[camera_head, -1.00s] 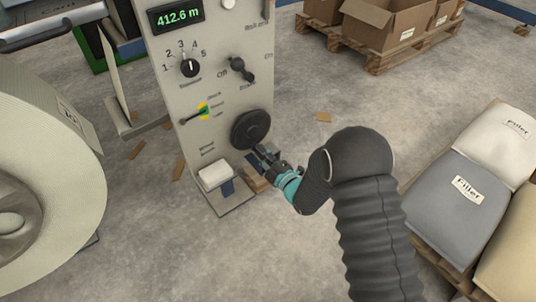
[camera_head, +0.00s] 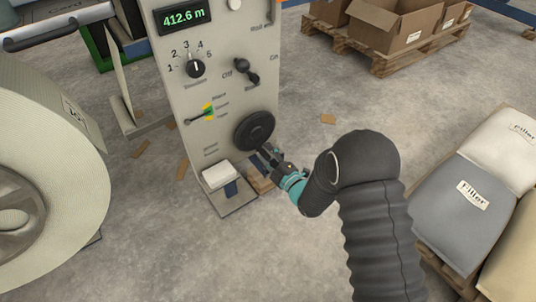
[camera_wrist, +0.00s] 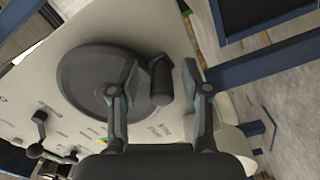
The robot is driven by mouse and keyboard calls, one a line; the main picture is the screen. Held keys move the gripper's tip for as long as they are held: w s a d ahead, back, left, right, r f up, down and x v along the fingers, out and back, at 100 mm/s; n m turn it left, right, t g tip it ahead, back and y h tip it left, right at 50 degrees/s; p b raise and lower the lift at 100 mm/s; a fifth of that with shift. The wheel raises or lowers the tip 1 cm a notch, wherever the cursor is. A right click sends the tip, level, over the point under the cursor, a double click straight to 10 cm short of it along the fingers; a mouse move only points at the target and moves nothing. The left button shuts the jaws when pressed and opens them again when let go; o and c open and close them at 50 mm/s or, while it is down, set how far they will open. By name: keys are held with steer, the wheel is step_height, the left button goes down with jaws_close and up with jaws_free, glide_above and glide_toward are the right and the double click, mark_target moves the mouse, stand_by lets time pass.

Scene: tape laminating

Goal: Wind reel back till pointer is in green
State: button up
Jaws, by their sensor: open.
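The dark round handwheel (camera_head: 254,131) is on the lower part of the grey machine panel (camera_head: 225,85). In the wrist view, the wheel (camera_wrist: 95,90) has a crank handle (camera_wrist: 161,82) at its rim. My gripper (camera_head: 266,151) is at the wheel's lower right edge. Its open fingers (camera_wrist: 160,68) stand on either side of the handle, apparently with a gap on the right. The small gauge (camera_head: 208,112) left of the wheel has yellow and green zones and a dark pointer; its exact zone is too small to tell. The large pale reel (camera_head: 55,150) is at the left.
The display (camera_head: 182,17) reads 412.6 m. Knobs (camera_head: 196,68) and a dark switch (camera_head: 246,72) are above the wheel. A white-topped block (camera_head: 219,174) juts out below. Filler bags (camera_head: 468,195) lie on a pallet at right, and cartons (camera_head: 390,25) stand behind. Open floor lies between.

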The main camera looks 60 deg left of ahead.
steer(key=d, duration=1.1)
steer(key=shift+d, duration=0.35)
steer(key=shift+w, duration=0.1)
